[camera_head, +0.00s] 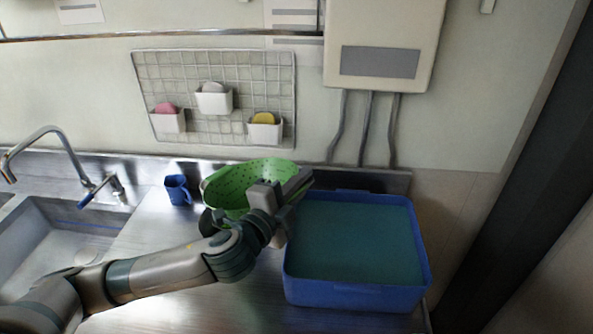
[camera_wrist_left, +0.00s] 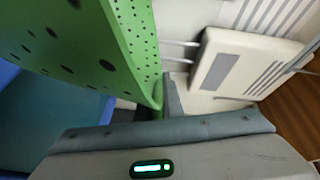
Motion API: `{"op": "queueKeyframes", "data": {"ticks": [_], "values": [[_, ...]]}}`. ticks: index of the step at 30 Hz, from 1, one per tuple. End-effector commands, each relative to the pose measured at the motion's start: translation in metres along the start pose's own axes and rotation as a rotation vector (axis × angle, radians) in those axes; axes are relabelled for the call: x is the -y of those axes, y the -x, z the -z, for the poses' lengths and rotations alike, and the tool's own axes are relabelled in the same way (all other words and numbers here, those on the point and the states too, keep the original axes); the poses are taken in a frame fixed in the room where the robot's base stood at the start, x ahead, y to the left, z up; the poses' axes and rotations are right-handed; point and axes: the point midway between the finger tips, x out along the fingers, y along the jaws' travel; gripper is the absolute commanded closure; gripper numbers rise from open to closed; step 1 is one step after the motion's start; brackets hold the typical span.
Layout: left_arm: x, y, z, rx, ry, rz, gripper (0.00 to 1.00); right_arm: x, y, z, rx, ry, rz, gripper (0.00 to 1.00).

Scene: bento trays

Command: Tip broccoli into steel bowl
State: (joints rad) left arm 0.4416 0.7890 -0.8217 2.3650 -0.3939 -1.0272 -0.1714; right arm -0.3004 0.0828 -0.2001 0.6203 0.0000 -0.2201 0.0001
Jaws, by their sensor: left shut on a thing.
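A green perforated colander (camera_head: 230,186) is in the middle of the head view, behind my left gripper, and looks tilted. My left gripper (camera_head: 298,184) is shut on the colander's right rim. In the left wrist view the colander's green wall (camera_wrist_left: 85,35) fills the upper left, with its rim at the gripper (camera_wrist_left: 163,97). The inside of the colander is mostly hidden, and no broccoli can be made out. No steel bowl can be made out; a small grey shape below the colander is partly covered by my arm. My right gripper is in neither view.
A large blue bin (camera_head: 354,297) with a teal inside stands right of my gripper. A blue mug (camera_head: 178,190) stands left of the colander. A sink (camera_head: 62,240) with a tap (camera_head: 40,137) is at the left. A wire rack (camera_head: 186,70) hangs on the wall behind.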

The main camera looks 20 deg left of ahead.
Motion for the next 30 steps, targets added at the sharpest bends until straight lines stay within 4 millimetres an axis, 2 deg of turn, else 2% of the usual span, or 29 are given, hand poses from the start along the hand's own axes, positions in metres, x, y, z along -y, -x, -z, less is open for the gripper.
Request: {"op": "queueKeyframes", "data": {"ticks": [1,3,12,30], "values": [[-0.012,0.0,0.0,0.0,-0.037,0.003,1.0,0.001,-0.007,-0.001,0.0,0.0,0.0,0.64],[-0.022,0.0,0.002,-0.001,-0.089,0.01,1.0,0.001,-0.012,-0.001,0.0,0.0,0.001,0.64],[-0.048,0.0,0.004,0.001,-0.246,0.031,1.0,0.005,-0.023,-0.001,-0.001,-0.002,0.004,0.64],[-0.051,0.0,0.005,0.001,-0.274,0.036,1.0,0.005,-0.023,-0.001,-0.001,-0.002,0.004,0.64]]}}
